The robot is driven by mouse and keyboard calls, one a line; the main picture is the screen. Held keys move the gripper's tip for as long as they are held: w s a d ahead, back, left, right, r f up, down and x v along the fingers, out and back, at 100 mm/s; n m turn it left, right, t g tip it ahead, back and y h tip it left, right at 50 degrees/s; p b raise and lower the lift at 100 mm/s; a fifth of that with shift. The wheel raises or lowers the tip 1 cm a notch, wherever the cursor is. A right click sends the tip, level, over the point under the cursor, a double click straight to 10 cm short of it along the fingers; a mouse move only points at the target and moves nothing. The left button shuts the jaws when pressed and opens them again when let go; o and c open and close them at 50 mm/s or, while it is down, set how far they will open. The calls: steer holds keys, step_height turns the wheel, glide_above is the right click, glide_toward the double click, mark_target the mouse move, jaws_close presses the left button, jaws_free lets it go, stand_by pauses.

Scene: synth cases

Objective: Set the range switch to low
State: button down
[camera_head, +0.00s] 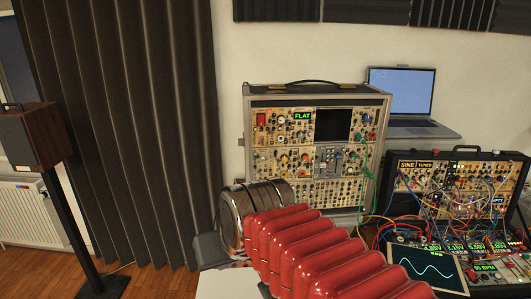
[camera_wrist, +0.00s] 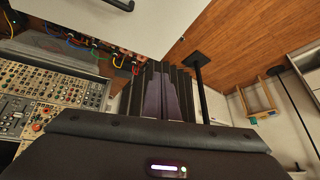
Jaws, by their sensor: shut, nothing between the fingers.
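In the head view a tall synth case (camera_head: 246,140) stands upright behind the bench, with knobs, a red module and a display (camera_head: 302,116) reading FLAT. A lower open case (camera_head: 452,155) to its right has displays reading SINE and TUNED. I cannot tell which small control is the range switch or how it is set. My gripper (camera_wrist: 162,78) shows in the wrist view as dark tapered fingers, shut and empty, pointing toward the curtain. A knob-covered panel (camera_wrist: 60,92) lies left of the fingers, apart from them. My red ribbed arm hides part of the bench.
Many patch cables (camera_head: 420,212) hang over the right case. A scope screen (camera_head: 430,267) shows a sine wave in front. An open laptop (camera_head: 400,95) stands behind.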

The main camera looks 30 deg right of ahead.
steer(key=w+d+r+m+t+h, duration=0.1)
steer(key=w+d+r+m, duration=0.1)
steer(key=w+d+r, duration=0.3)
steer(key=w+d+r+m+t, duration=0.1)
steer(key=w+d+r+m, duration=0.15)
steer(key=w+d, duration=0.5)
steer(key=m+h, duration=0.2)
steer(key=m, duration=0.1)
glide_toward(264, 159)
steer(key=r, duration=0.1)
steer(key=s+r, duration=0.1)
steer(key=shift+s+r+t, duration=0.25)
steer(key=shift+r+t, duration=0.05)
steer(key=shift+r, duration=0.05)
steer(key=shift+d+f, duration=0.1)
steer(key=shift+x, duration=4.9)
